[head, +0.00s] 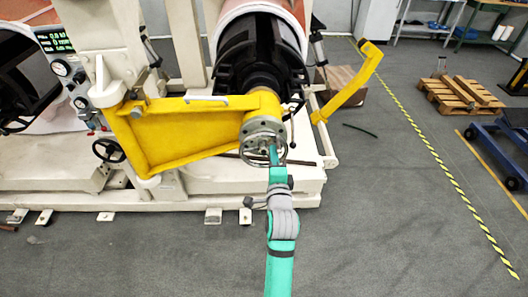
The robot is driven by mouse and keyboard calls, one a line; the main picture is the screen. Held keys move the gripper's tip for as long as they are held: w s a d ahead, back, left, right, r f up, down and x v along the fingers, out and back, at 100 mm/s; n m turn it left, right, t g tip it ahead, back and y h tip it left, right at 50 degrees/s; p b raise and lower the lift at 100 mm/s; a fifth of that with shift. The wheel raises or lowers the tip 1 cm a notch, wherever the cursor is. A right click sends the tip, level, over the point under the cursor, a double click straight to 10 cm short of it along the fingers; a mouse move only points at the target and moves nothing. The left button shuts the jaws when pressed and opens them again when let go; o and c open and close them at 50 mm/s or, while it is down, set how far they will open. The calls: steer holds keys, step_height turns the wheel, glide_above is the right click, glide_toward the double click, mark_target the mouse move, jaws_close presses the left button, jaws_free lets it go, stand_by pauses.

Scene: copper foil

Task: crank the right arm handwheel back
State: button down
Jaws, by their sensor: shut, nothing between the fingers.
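The right arm is a large yellow swing arm (185,130) on the cream machine. A grey metal handwheel (252,158) sits at its right end, below a round flange. My teal and grey arm reaches up from the bottom of the head view. My gripper (273,155) is at the handwheel, over its right part. The fingers are small and partly hidden against the wheel, and they hold nothing. I cannot tell whether they touch the rim. A copper roll (238,7) on a black chuck stands behind the yellow arm.
A second black handwheel (108,151) and gauges (60,68) are on the machine's left. A yellow bracket (345,88) sticks out at right. A wooden pallet (459,95) and blue cart (500,145) stand farther right. The floor right of my arm is clear.

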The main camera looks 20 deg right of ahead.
steer(key=w+a+r, duration=0.2)
steer(key=a+r, duration=0.1)
steer(key=a, duration=0.4)
steer(key=shift+a+r+t, duration=0.15)
steer(key=shift+a+t, duration=0.2)
steer(key=shift+t, duration=0.05)
steer(key=shift+w, duration=0.1)
step_height(320, 180, down, 13)
steer(key=a, duration=0.2)
steer(key=s+d+f, duration=0.1)
steer(key=d, duration=0.4)
steer(key=s+d+f, duration=0.1)
steer(key=d, duration=0.5)
steer(key=shift+s+f, duration=0.35)
steer(key=shift+s, duration=0.05)
